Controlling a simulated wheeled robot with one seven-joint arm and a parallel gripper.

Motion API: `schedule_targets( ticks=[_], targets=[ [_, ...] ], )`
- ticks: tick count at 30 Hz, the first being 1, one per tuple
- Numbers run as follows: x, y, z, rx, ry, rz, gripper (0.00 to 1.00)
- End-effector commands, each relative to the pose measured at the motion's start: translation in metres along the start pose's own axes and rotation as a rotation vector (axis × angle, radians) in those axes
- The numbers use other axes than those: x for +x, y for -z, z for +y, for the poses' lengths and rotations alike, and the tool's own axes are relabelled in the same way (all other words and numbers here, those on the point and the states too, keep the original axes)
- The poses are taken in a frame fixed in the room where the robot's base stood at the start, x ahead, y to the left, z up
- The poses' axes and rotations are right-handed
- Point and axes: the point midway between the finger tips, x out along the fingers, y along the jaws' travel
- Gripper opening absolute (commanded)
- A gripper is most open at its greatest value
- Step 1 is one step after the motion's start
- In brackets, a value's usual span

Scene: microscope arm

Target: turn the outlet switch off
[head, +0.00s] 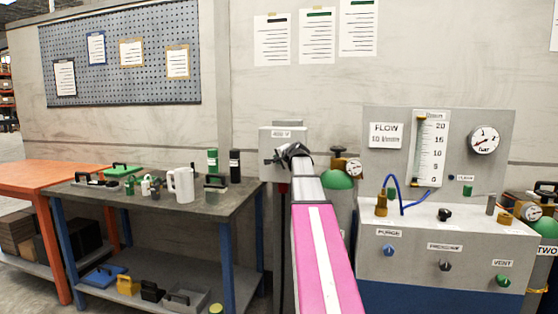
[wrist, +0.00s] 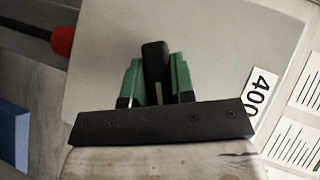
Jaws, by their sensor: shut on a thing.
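The outlet switch is a light grey wall box (head: 270,144) with a small label on its front. Its grey face (wrist: 110,60) fills much of the wrist view, where part of the label (wrist: 257,93) reads "400". A black switch handle (wrist: 154,55) stands out from the face between the green finger pads. My gripper (wrist: 157,84) is shut on this handle, with a pad on each side. In the head view my gripper (head: 290,158) is against the box front and hides the handle.
A control panel with gauge and knobs (head: 440,240) stands to the right. A green-domed item with a gauge (head: 338,179) is close beside my arm. A workbench (head: 130,205) with a white jug (head: 181,185) and black bottle (head: 235,165) is to the left.

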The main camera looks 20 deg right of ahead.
Motion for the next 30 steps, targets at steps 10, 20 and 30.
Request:
schedule_targets(
  ticks=[10, 20, 30],
  targets=[
    [0.0006, 0.0001, -0.0013, -0.234, -0.233, -0.001, 0.00],
    [0.0008, -0.0005, -0.0011, -0.455, -0.456, -0.002, 0.00],
    [0.0007, -0.0009, -0.0004, -0.656, -0.657, -0.002, 0.00]
  ],
)
